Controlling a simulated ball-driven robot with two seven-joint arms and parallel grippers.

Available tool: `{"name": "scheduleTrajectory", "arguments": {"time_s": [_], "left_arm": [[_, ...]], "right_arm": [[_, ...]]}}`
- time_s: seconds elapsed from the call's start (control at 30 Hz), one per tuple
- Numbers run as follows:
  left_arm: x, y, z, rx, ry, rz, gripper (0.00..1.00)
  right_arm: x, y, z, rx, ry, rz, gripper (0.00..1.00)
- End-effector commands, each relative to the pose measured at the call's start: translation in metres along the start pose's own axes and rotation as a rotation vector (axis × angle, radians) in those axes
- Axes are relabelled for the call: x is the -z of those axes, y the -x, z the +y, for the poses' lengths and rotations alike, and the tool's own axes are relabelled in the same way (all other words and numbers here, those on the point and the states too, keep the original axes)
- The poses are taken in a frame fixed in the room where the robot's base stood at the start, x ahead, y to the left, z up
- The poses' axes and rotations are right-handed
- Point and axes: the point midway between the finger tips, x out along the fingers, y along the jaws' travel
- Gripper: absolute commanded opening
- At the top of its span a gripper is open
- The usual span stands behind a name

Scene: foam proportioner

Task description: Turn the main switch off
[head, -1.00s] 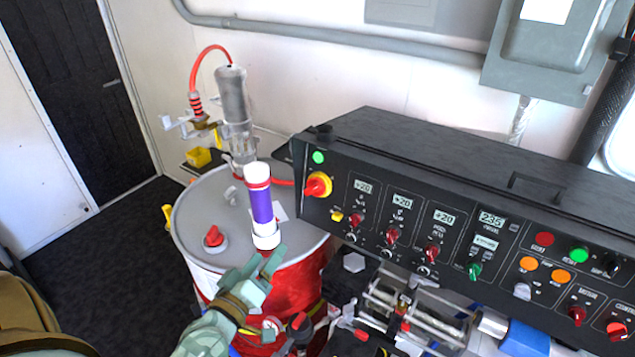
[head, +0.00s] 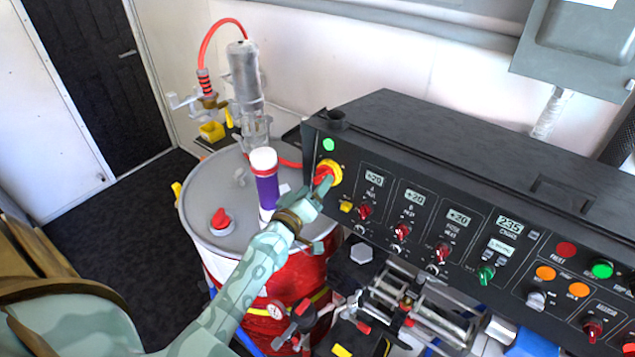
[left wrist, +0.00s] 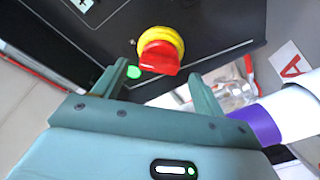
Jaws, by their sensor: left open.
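The main switch is a red rotary handle on a yellow round base (head: 329,171) at the left end of the black control panel (head: 420,215). It also shows in the left wrist view (left wrist: 159,57), just beyond the fingertips and between them. My left gripper (head: 322,187) is open at the switch in the head view, and its fingers (left wrist: 158,82) point at the handle in the left wrist view. I cannot tell whether they touch it. The green lamp (head: 328,145) above the switch is lit. My right gripper is not in view.
A purple and white bottle (head: 266,180) stands on the grey drum lid (head: 205,190), close beside my left gripper. Several knobs and displays line the panel to the right. A pump with a red hose (head: 244,75) stands behind the drum.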

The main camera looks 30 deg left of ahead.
Motion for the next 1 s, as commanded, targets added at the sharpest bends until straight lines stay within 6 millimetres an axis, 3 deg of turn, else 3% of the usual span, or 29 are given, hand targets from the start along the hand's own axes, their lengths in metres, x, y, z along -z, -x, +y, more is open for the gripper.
{"name": "scheduleTrajectory", "arguments": {"time_s": [0.2, 0.5, 0.67, 1.0], "left_arm": [[0.000, -0.022, 0.000, 0.000, -0.001, 0.000, 0.71], [0.000, -0.024, 0.000, 0.000, -0.001, -0.001, 0.71], [0.000, -0.024, 0.000, 0.000, -0.001, -0.001, 0.26], [0.001, -0.024, 0.001, 0.008, 0.028, 0.000, 0.26]], "right_arm": [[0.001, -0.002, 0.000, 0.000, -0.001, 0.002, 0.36], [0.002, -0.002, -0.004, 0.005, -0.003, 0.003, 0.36], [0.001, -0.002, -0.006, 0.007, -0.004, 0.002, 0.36], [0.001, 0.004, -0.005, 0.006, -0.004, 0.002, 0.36]]}}
